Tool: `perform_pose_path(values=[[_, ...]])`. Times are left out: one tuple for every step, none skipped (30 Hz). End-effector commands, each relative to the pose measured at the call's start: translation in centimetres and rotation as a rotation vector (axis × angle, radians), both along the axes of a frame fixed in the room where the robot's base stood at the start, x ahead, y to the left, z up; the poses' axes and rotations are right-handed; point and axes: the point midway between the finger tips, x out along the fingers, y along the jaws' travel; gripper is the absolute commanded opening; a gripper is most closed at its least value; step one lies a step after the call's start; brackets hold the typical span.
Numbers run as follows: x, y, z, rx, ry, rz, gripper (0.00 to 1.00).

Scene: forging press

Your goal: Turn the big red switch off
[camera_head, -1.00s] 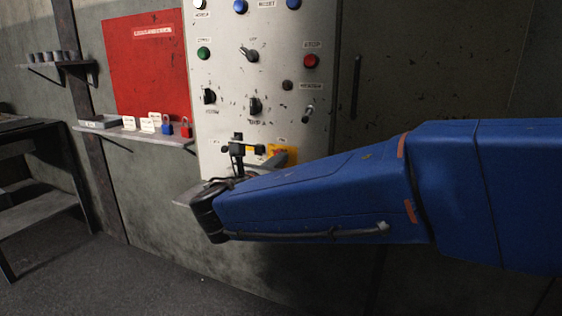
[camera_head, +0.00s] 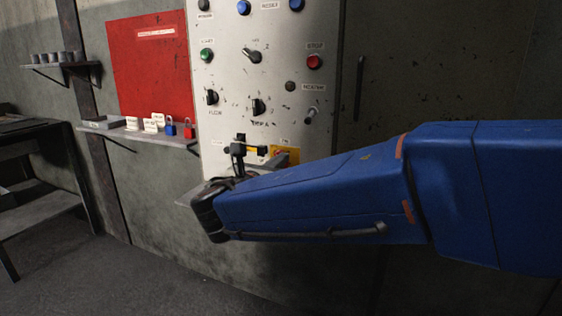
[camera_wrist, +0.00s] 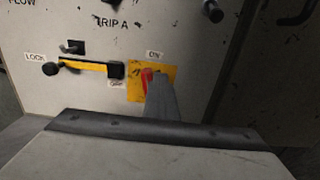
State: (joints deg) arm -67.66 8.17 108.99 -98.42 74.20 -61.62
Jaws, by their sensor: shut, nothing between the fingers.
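The red switch (camera_wrist: 147,77) shows as a small red piece on a yellow plate (camera_wrist: 134,92) in the wrist view, with "ON" above and "OFF" at the lower left. My gripper (camera_wrist: 158,88) is shut and empty, its grey fingers in front of the plate just right of the red piece. They hide part of the switch, and I cannot tell whether they touch it. In the head view the yellow plate (camera_head: 290,150) shows just above my blue arm, which hides the area below it.
Left of the switch is a lock slide with a yellow bar (camera_wrist: 84,65) and a black block (camera_wrist: 116,69). Knobs and buttons, including a red stop button (camera_head: 314,62), fill the panel above. A shelf (camera_head: 150,134) with padlocks stands at left.

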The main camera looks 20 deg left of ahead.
Motion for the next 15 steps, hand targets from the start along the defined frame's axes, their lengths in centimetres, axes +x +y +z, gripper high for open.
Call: perform_pose_path(values=[[-0.03, 0.08, -0.18, -0.002, 0.002, 0.002, 0.0], [-0.03, 0.08, -0.19, -0.002, 0.002, 0.002, 0.0], [-0.03, 0.1, -0.2, -0.002, 0.002, 0.002, 0.0], [-0.03, 0.11, -0.2, -0.002, 0.003, 0.002, 0.0], [-0.03, 0.14, -0.21, -0.002, 0.003, 0.002, 0.0], [-0.03, 0.17, -0.21, -0.002, 0.003, 0.002, 0.0], [-0.02, 0.21, -0.22, -0.002, 0.003, 0.002, 0.0], [-0.02, 0.25, -0.22, -0.002, 0.003, 0.002, 0.0], [-0.02, 0.31, -0.23, -0.003, 0.003, 0.002, 0.0], [-0.01, 0.36, -0.23, -0.003, 0.003, 0.002, 0.0], [-0.01, 0.4, -0.24, -0.003, 0.003, 0.002, 0.0], [0.0, 0.46, -0.25, -0.003, 0.003, 0.002, 0.0], [0.0, 0.5, -0.25, -0.003, 0.003, 0.002, 0.0], [0.01, 0.54, -0.26, -0.003, 0.003, 0.002, 0.0], [0.01, 0.57, -0.27, -0.003, 0.003, 0.002, 0.0]])
